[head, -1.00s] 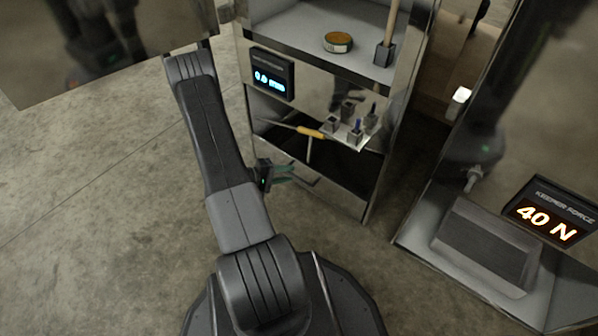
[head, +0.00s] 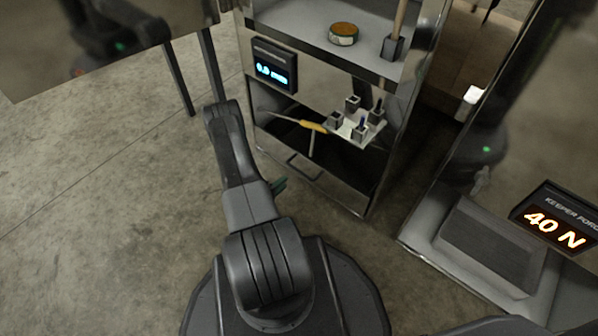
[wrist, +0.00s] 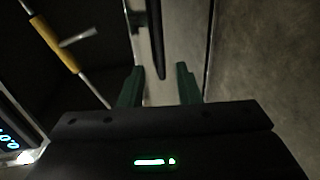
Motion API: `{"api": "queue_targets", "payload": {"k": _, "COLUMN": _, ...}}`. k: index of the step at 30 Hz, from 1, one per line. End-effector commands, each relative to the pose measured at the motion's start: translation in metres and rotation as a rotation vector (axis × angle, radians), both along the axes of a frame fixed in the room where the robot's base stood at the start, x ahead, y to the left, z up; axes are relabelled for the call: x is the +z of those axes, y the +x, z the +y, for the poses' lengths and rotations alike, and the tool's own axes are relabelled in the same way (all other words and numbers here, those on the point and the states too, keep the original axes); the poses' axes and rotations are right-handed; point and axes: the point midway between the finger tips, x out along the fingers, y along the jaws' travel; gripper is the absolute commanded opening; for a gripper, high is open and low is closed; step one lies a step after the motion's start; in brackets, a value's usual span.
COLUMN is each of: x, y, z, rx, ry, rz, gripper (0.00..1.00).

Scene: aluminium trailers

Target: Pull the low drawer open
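The low drawer (head: 338,194) is at the bottom of the metal cabinet, with a bar handle (head: 303,167) on its front. A dark space shows above its front. In the wrist view the dark handle (wrist: 156,40) runs down from the top edge, and its near end lies in line with the gap between my fingers. My gripper (wrist: 159,86) is open, with its two green fingers apart and nothing clearly gripped. In the head view my gripper (head: 279,186) is mostly hidden behind my arm, with a green fingertip showing just left of the drawer front.
Above the drawer are a yellow-handled tool (head: 311,126) and a small holder plate (head: 352,130). A blue readout (head: 272,70) on the cabinet shows about 0.0 mm. A unit at right has a "40 N" display (head: 553,226). The floor at left is clear.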

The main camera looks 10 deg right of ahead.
Motion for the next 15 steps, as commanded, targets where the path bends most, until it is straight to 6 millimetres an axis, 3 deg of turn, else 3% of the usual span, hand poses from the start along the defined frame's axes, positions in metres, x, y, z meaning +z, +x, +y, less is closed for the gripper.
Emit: {"api": "queue_targets", "payload": {"k": 15, "x": -0.019, "y": 0.052, "z": -0.067, "rx": -0.004, "ry": 0.000, "rz": -0.003, "gripper": 0.30}}
